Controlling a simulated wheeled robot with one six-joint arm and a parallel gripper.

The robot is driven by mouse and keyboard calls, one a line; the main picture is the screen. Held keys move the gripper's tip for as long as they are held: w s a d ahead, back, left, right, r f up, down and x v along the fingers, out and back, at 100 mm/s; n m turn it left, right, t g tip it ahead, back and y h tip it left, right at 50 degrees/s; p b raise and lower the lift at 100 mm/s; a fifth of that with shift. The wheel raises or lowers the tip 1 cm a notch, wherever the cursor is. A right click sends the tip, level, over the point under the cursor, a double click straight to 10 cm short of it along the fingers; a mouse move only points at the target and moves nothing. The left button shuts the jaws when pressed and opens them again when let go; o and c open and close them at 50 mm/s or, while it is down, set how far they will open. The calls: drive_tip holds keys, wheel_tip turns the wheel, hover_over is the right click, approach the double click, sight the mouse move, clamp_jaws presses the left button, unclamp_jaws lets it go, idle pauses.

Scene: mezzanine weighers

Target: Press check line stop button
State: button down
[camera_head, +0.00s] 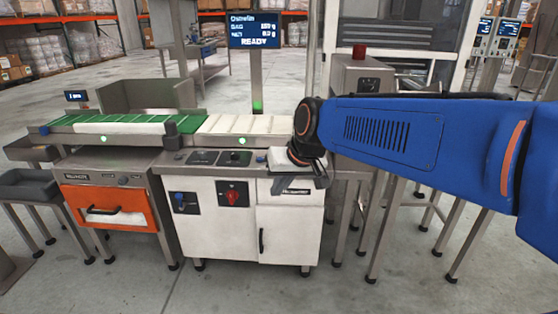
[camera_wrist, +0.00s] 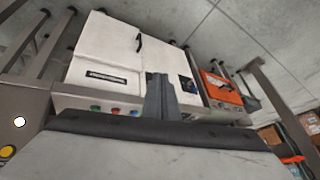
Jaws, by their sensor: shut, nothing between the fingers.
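In the head view, my wrist covers the right end of the white cabinet (camera_head: 285,230), and the buttons are hidden there.
A red rotary switch (camera_head: 231,198) is on the cabinet front. The conveyor (camera_head: 240,124) runs along the top, with a READY screen (camera_head: 255,30) above. An orange-fronted unit (camera_head: 102,206) stands left. A steel box with a red top piece (camera_head: 359,51) is behind my arm.

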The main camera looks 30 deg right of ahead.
drive_tip(key=w+d+m+t, duration=0.1)
drive_tip(key=w+d+m, duration=0.1)
drive_tip(key=w+d, duration=0.3)
drive_tip(key=w+d+r+m+t, duration=0.1)
drive_tip(key=w+d, duration=0.5)
drive_tip(key=w, duration=0.8)
drive_tip(key=w+d+r+m+t, duration=0.1)
drive_tip(key=w+d, duration=0.4)
drive_tip(key=w, duration=0.5)
drive_tip(key=shift+d+r+m, duration=0.2)
drive_tip(key=shift+r+m, duration=0.05)
drive_tip(key=shift+m, duration=0.65)
drive_tip(key=shift+f, duration=0.1)
drive_tip(key=shift+f, duration=4.35)
drive_tip(key=shift+f, duration=0.8)
drive_tip(key=shift+r, duration=0.85)
drive_tip(key=shift+r, duration=2.5)
